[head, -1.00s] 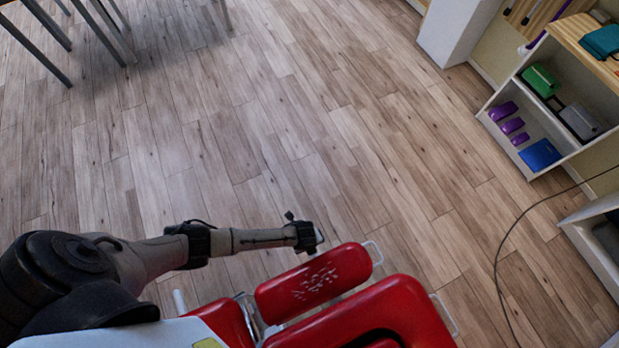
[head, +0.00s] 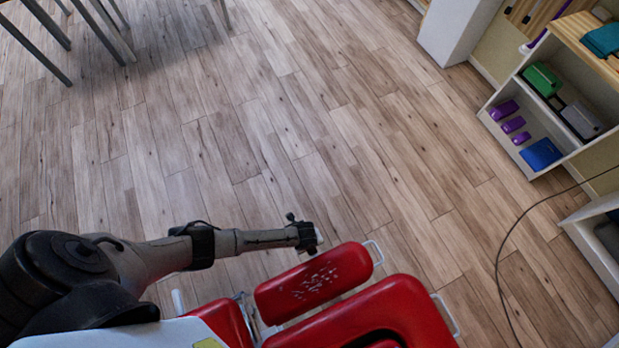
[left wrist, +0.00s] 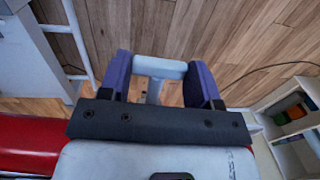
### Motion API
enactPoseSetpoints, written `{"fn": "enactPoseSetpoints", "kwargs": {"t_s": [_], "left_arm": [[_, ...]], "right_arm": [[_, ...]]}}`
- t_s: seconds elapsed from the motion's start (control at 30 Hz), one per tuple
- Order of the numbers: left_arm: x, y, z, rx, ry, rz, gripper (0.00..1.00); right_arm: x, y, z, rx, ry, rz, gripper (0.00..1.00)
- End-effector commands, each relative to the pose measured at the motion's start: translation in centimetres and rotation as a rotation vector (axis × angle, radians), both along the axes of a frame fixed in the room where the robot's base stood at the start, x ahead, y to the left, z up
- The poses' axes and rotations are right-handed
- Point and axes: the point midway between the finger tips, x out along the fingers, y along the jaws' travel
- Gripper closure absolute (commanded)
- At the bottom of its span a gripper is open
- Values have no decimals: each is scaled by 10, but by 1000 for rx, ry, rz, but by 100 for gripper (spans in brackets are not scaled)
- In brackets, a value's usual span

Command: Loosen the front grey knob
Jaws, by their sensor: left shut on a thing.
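The front grey knob (left wrist: 160,69) is a pale grey T-shaped handle in the upper middle of the left wrist view. My left gripper (left wrist: 160,84) is shut on it, with one purple-padded finger at each end of its crossbar. The knob's stem runs down behind the dark gripper body, and its base is hidden. In the head view my left gripper (head: 316,238) is at the end of the arm, beside the red padded section (head: 313,283) of the treatment table. The knob is not clear in that view. My right gripper is not in view.
A larger red pad (head: 395,310) lies at the lower right, with metal side handles. An open shelf (head: 548,130) with coloured boxes stands at the right. A cable (head: 503,270) lies on the floor. Metal legs (head: 95,35) stand at the upper left. The middle floor is clear.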

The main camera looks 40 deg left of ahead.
Motion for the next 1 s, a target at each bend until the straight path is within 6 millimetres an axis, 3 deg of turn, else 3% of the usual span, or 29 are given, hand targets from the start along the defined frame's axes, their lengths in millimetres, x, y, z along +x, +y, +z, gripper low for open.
{"fn": "enactPoseSetpoints", "kwargs": {"t_s": [0.17,0.63,1.0], "left_arm": [[0,0,0,0,1,0,66],[5,-2,0,85,168,1,66],[9,-4,-4,202,405,1,66]], "right_arm": [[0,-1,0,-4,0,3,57],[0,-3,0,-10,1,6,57],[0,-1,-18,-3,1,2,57]]}}
